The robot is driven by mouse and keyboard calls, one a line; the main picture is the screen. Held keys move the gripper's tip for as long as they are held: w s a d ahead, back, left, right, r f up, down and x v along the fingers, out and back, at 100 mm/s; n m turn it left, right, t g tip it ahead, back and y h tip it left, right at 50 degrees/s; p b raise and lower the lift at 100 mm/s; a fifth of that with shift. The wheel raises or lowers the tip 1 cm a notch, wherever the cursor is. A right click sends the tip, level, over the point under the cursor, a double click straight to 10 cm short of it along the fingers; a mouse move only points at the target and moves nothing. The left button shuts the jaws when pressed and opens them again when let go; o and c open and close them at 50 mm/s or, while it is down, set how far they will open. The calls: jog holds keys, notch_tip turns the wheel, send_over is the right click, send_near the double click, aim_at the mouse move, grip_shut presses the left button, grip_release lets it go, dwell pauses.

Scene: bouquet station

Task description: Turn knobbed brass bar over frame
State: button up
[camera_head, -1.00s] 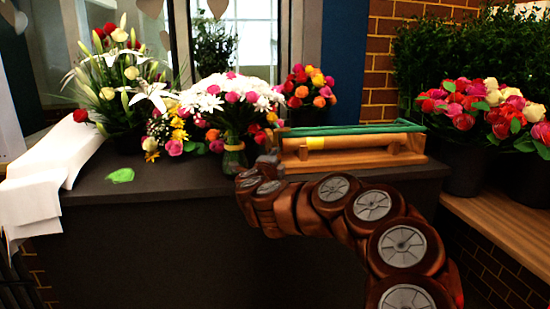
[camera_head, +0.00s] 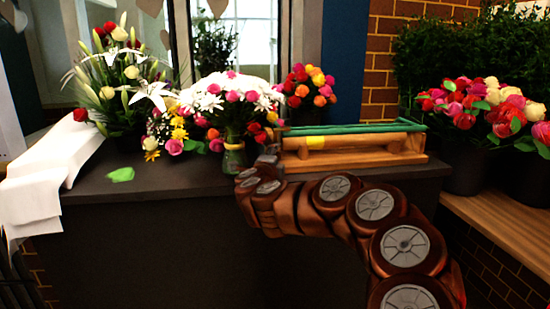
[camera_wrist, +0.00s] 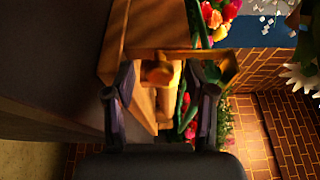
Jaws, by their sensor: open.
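A wooden frame (camera_head: 400,160) with a green strip along its top stands on the dark counter. A pale roller with a yellow band (camera_head: 316,143) lies lengthwise in it. My gripper (camera_head: 270,158) is at the frame's left end, partly hidden by my own arm. In the wrist view a brass-coloured bar (camera_wrist: 226,70) crosses just ahead of my gripper (camera_wrist: 163,82), with a round knob (camera_wrist: 159,72) on it. My gripper is open, with one finger on either side of the knob. Whether either finger touches the knob cannot be told.
A vase of white and pink flowers (camera_head: 232,115) stands just left of the frame. A lily bouquet (camera_head: 125,85) and white paper (camera_head: 50,170) are further left. A green leaf-like piece (camera_head: 121,174) lies on the counter (camera_head: 170,183). Rose buckets stand at right.

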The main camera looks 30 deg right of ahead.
jog(key=v, duration=1.1)
jog(key=shift+s+a, duration=0.2)
jog(key=shift+a, duration=0.05)
jog(key=shift+r, duration=0.1)
